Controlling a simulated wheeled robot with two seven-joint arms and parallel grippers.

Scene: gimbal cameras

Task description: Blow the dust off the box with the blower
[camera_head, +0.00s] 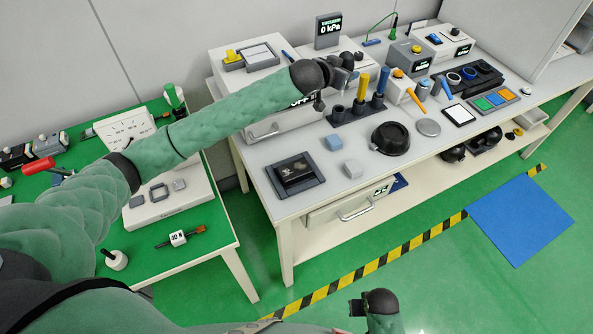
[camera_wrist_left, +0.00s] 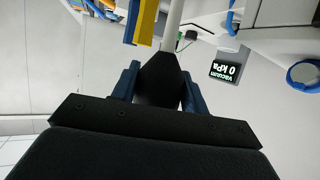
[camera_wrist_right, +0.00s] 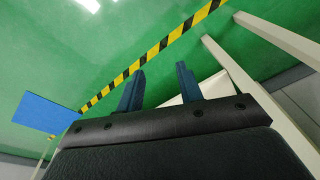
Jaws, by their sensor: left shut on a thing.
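My left gripper (camera_head: 345,77) is over the back part of the white table, close to the upright tool holders. In the left wrist view its blue fingers are shut on a black tapered body with a pale thin stem, which looks like the blower (camera_wrist_left: 160,78). The gripper mostly hides it in the head view. A small black box (camera_head: 297,170) with pale specks on top sits in a dark tray (camera_head: 312,186) at the table's near left corner, well apart from the left gripper. My right gripper (camera_wrist_right: 161,88) is open and empty, low over the green floor.
Yellow (camera_head: 361,88) and blue (camera_head: 382,80) handles stand in the holders beside the left gripper. A green table (camera_head: 215,230) stands to the left.

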